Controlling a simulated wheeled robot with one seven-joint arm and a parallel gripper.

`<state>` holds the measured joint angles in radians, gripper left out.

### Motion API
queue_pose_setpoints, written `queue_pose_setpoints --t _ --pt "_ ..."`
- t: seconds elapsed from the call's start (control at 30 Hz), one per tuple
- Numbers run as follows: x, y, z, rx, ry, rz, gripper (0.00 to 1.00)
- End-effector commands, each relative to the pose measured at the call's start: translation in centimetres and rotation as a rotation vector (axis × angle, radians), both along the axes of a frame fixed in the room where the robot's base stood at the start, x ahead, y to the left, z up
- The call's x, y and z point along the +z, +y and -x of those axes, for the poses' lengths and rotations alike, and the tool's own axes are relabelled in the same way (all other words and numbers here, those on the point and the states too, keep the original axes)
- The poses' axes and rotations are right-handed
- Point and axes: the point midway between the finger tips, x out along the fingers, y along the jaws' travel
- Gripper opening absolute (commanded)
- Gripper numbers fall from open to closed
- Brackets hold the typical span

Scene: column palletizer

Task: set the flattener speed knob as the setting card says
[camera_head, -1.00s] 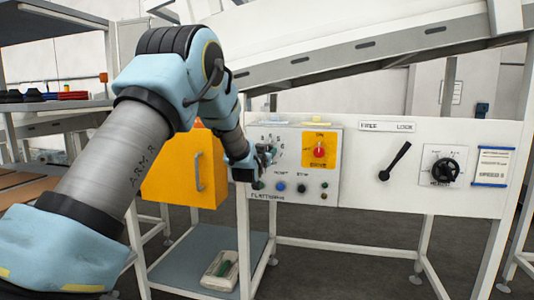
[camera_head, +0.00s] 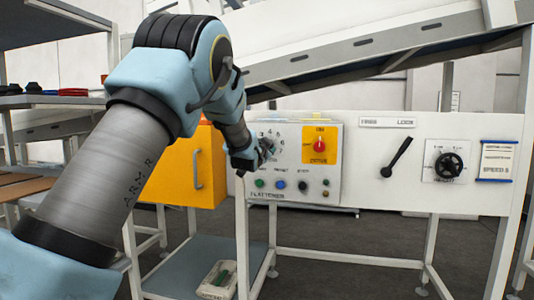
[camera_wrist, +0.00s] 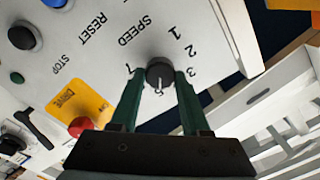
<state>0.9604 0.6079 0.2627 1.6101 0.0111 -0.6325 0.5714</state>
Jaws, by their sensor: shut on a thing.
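The speed knob (camera_wrist: 160,68) is a dark round knob with a white pointer line, on the flattener panel (camera_head: 325,188). In the wrist view its line points toward the 5. Numerals 1, 2, 3 and 7 show around it. My gripper (camera_wrist: 160,80) is shut on the knob, one green finger on each side. In the head view my gripper (camera_head: 267,150) is at the panel's upper left and hides the knob. The setting card (camera_head: 497,162) is at the far right. Its bottom line looks like SPEED 5, but the digit is small and blurred.
A red drive switch on a yellow plate (camera_head: 319,145) sits right of the knob. Several buttons line the panel below. A black lever (camera_head: 396,158) and a height dial (camera_head: 448,165) are farther right. A yellow cabinet (camera_head: 185,170) stands left, close to my arm.

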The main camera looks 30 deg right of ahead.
Motion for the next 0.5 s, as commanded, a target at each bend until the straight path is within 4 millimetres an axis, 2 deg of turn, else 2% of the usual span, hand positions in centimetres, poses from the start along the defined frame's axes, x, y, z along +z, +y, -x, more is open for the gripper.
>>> queue_pose_setpoints --t 0.5 --pt "-0.08 -0.02 0.03 -0.001 -0.029 -0.034 0.0"
